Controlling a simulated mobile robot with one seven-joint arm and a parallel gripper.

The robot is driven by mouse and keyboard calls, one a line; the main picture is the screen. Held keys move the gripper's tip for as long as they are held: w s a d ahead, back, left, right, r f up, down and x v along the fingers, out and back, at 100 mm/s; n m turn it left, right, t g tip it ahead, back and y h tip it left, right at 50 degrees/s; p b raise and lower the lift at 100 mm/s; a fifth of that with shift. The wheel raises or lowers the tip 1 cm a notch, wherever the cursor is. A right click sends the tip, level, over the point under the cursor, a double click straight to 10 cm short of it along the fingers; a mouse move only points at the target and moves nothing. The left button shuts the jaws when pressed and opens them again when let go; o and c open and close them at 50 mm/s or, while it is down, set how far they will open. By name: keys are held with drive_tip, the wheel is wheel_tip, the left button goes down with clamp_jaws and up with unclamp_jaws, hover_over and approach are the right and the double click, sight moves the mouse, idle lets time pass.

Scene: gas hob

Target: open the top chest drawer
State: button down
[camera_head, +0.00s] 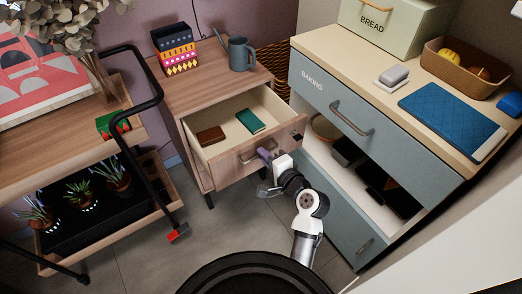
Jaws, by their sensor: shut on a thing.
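The small wooden chest (177,93) stands at centre back against the wall. Its top drawer (220,128) is pulled well out, and its inside shows a brown book-like item (210,136) and a green one (251,121). The drawer's bar handle (249,155) is on its front face. My gripper (263,158) is at the right part of this handle, shut on it. My gripper's body partly hides the drawer front's right side, so the exact finger contact is hard to see.
A blue-grey cabinet (330,101) marked BAKING, with an open shelf, stands close on the right of my arm. A wooden trolley (160,197) with a black handle and plants stands left. A watering can (241,54) and patterned box (174,49) stand on the chest. Floor between is clear.

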idle(0.3)
drive_tip(key=c, duration=1.6)
unclamp_jaws()
drive_tip(key=shift+s, duration=0.1)
